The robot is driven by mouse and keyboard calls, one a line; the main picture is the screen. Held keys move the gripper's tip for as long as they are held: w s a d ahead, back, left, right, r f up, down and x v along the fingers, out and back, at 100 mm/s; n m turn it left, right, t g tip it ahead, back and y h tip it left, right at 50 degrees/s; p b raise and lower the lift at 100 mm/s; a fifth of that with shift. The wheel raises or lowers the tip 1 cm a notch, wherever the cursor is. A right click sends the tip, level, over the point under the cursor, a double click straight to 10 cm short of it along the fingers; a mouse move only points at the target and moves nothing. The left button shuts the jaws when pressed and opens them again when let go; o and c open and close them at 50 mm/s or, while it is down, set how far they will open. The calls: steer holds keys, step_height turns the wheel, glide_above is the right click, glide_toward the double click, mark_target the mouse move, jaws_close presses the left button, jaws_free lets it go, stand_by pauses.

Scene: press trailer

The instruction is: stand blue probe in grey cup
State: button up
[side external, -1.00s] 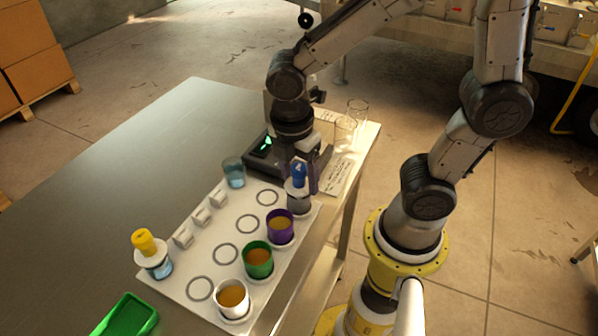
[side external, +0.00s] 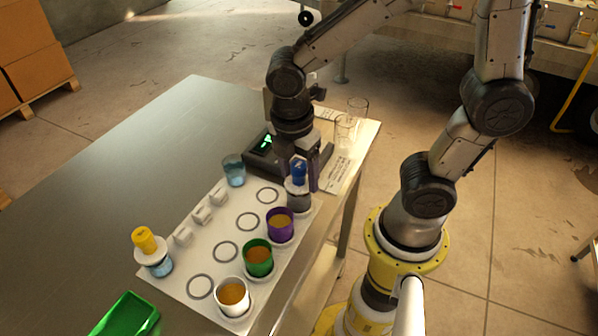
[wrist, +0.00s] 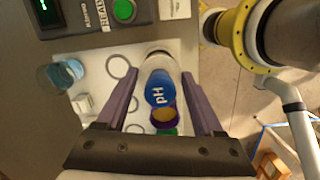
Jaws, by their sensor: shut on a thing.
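The blue probe (side external: 299,170) has a blue cap and a pale collar below it. In the wrist view its cap (wrist: 158,88) is marked "pH". It is upright at the right back of the white board. The grey cup (side external: 299,204) is directly beneath its collar, and the probe's lower end is hidden, seemingly inside the cup. I cannot tell whether the collar rests on the rim. My gripper (wrist: 161,74) has its purple fingers on either side of the probe and is shut on it. In the side view the fingers (side external: 311,176) partly hide behind the probe.
Purple (side external: 281,226), green (side external: 258,261) and white (side external: 233,296) cups with amber liquid line the board's right edge. A yellow probe (side external: 144,240) stands at left. A bluish glass (side external: 233,172), a meter (side external: 262,150) and clear glasses (side external: 357,112) are nearby. The table's left is bare.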

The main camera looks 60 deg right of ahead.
steer(key=shift+f, duration=0.65)
steer(key=o, duration=1.1)
steer(key=shift+o, duration=0.2)
steer(key=shift+w+a+r, duration=0.1)
steer(key=shift+a+r, duration=0.1)
steer(key=shift+r, duration=1.6)
steer(key=shift+a+r, duration=0.25)
steer(key=shift+r, duration=1.6)
steer(key=shift+w+a+r, duration=0.1)
steer(key=shift+a+r, duration=0.1)
steer(key=shift+r, duration=1.6)
steer(key=shift+r, duration=0.1)
step_height(320, 180, up, 9)
